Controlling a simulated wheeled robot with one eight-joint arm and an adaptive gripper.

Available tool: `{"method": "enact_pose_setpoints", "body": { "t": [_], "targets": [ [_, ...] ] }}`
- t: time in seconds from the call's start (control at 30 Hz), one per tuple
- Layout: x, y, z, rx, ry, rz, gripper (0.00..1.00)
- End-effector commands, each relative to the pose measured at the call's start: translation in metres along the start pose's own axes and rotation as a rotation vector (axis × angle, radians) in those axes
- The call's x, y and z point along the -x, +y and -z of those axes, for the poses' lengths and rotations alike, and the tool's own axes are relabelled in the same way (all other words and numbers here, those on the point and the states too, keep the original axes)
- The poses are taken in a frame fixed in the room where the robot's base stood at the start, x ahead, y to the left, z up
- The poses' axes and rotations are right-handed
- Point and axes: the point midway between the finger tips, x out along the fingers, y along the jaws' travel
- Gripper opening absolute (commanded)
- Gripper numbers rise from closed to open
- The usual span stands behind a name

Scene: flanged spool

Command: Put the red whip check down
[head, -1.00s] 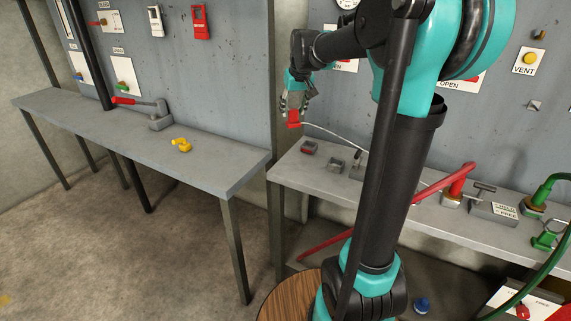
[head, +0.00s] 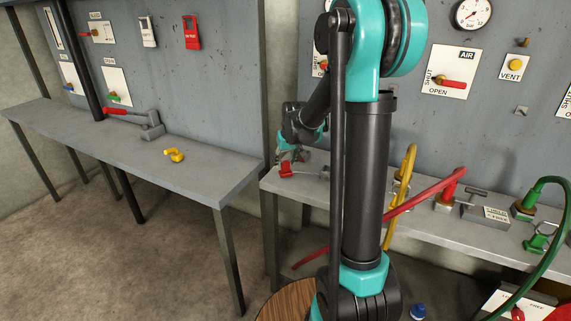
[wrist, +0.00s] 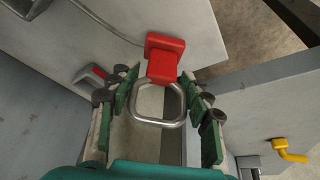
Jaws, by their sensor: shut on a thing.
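The red whip check (head: 285,171) has a red block (wrist: 164,58), a steel loop (wrist: 157,117) and a thin grey cable (wrist: 105,22). My gripper (head: 290,157) is over the left end of the right bench (head: 275,186), with the red block at its tips. In the wrist view my gripper (wrist: 158,93) has its fingers on both sides of the loop and is shut on the whip check. The cable trails over the bench top. I cannot tell whether the block touches the bench.
A red and grey fitting (wrist: 90,77) is close beside my fingers on the bench. A yellow fitting (head: 174,155) and a red-handled lever (head: 135,115) are on the left bench. A gap separates the benches.

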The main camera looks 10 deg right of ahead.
Motion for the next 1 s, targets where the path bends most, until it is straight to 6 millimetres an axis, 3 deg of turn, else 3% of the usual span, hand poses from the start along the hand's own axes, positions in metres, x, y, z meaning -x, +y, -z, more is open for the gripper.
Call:
{"method": "enact_pose_setpoints", "body": {
  "t": [0.1, 0.47, 0.5, 0.63, 1.0],
  "targets": [
    [-0.0089, 0.0000, -0.0038, 0.000, 0.000, 0.000, 0.19],
    [-0.0119, 0.0000, -0.0052, 0.000, 0.000, 0.000, 0.19],
    [-0.0120, 0.0000, -0.0053, 0.000, 0.000, 0.000, 0.51],
    [-0.0118, 0.0000, -0.0052, 0.000, 0.000, 0.000, 0.67],
    [-0.0100, 0.0000, -0.0046, 0.000, 0.000, 0.000, 0.70]
  ]
}}
